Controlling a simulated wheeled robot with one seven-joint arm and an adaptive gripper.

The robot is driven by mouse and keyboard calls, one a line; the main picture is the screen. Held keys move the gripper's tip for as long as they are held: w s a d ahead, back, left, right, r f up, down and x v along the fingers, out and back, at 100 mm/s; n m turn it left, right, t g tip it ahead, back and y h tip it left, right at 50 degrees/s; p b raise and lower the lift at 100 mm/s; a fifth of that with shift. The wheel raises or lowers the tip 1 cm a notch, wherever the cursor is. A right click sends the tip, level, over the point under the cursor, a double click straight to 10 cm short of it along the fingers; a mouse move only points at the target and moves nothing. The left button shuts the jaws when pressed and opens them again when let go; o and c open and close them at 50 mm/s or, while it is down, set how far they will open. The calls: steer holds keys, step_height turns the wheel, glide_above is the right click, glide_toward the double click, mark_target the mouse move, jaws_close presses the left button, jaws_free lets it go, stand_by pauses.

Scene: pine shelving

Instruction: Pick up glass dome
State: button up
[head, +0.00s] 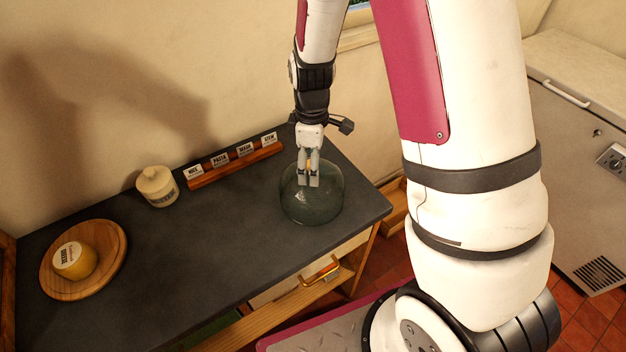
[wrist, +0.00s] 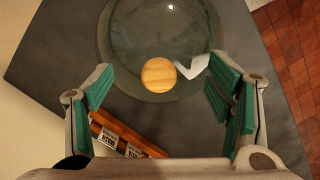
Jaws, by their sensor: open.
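The glass dome (head: 312,205) is clear and greenish and stands on the dark countertop near its right end. In the wrist view the dome (wrist: 150,25) fills the upper middle, with a round wooden knob (wrist: 159,75) on top. My gripper (head: 310,183) is above the dome, pointing down, and looks close to its top in the head view. In the wrist view my gripper (wrist: 160,98) has its green-padded fingers spread wide, with the knob between them and slightly beyond. The fingers appear apart from the knob; nothing is held.
A wooden rail with several label cards (head: 235,162) lies behind the dome along the wall. A lidded cream jar (head: 157,188) and a round wooden board (head: 112,240) bearing a yellow labelled item (head: 75,262) stand farther left. The countertop (head: 215,235) between is clear.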

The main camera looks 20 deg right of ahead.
steer(key=shift+f, duration=0.5)
jaws_close()
